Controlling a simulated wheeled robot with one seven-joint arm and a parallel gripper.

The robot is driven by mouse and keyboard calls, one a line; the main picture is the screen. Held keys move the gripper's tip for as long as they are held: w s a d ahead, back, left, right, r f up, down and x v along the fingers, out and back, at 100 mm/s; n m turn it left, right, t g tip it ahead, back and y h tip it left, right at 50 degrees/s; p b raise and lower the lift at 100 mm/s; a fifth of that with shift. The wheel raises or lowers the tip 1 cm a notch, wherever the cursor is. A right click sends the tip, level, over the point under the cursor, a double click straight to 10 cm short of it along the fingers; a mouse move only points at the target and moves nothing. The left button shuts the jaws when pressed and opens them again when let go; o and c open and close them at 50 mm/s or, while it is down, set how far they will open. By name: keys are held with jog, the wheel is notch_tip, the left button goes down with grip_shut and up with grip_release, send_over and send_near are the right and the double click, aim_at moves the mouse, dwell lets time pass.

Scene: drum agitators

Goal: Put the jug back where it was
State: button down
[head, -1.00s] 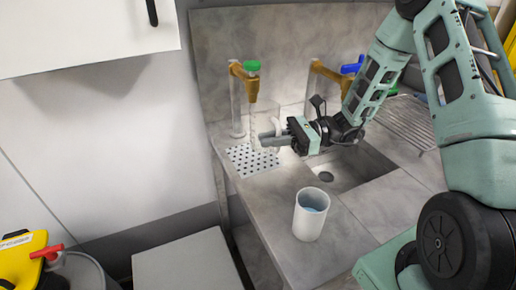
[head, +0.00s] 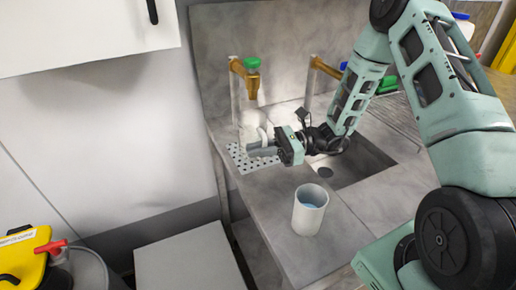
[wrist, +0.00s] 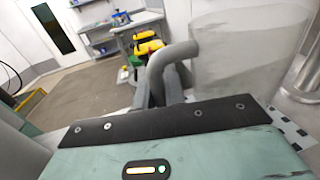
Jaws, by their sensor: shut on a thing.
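The pale, see-through jug (wrist: 245,50) fills the upper right of the wrist view, with its grey handle (wrist: 172,62) toward me. My gripper (head: 264,147) is shut on that handle; its fingers also show in the wrist view (wrist: 158,92). In the head view the jug (head: 251,119) stands out faintly below the green-topped tap (head: 252,65), over the dotted drip plate (head: 238,155). My gripper partly hides it. I cannot tell whether its base touches the plate.
A white cup (head: 309,213) with blue content stands on the counter in front of the sink (head: 350,165). A second brass tap (head: 325,68) is behind my arm. A yellow container (head: 22,257) is at lower left. The counter's front edge is near the cup.

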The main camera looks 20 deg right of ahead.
jog(key=c, duration=1.5)
grip_release()
jog(key=shift+o, duration=0.2)
